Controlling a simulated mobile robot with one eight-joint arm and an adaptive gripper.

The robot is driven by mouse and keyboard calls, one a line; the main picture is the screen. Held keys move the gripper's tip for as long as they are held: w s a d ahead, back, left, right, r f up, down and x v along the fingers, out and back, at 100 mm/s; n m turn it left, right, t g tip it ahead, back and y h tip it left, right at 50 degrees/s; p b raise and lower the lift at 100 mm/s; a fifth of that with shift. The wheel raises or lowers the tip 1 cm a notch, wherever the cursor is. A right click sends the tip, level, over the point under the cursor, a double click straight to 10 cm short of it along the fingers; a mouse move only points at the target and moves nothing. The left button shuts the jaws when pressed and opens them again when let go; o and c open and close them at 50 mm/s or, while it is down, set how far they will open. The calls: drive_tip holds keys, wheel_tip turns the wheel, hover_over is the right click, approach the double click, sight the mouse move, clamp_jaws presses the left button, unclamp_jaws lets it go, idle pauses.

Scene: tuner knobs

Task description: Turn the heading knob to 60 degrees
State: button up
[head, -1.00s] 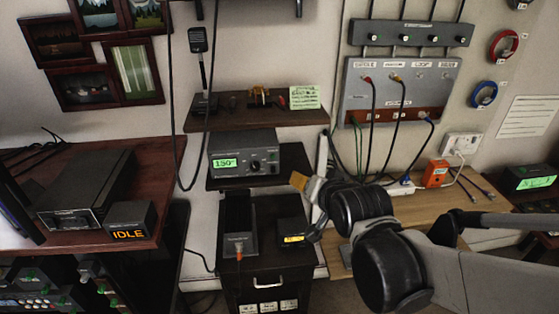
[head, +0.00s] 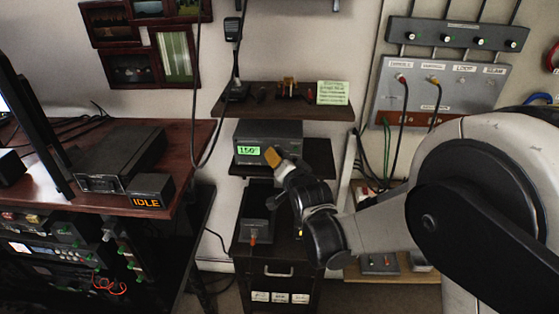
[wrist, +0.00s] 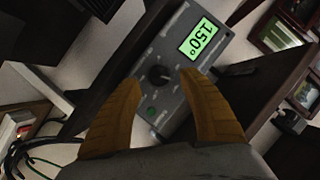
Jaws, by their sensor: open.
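The heading box (head: 258,131) is a grey unit on a small dark shelf in the head view. Its green display (head: 248,150) reads 150°, and the reading also shows in the wrist view (wrist: 198,38). The round dark heading knob (wrist: 158,76) is in the wrist view, beyond and between my fingertips; in the head view my gripper hides it. My gripper (head: 273,157) is in front of the box's right side. In the wrist view its two orange-brown fingers (wrist: 158,82) are spread apart and empty. I cannot tell the exact gap to the knob.
An upper shelf (head: 330,112) holds a key-like device and a green note (head: 333,93). Below stands a dark cabinet (head: 280,252) with a lever unit. A desk with an IDLE box (head: 149,193) is at left, and a cable panel (head: 450,85) is at right.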

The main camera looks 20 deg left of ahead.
drive_tip(key=shift+x, duration=1.1)
drive_tip(key=shift+d, duration=0.1)
clamp_jaws()
drive_tip(key=shift+r, duration=0.1)
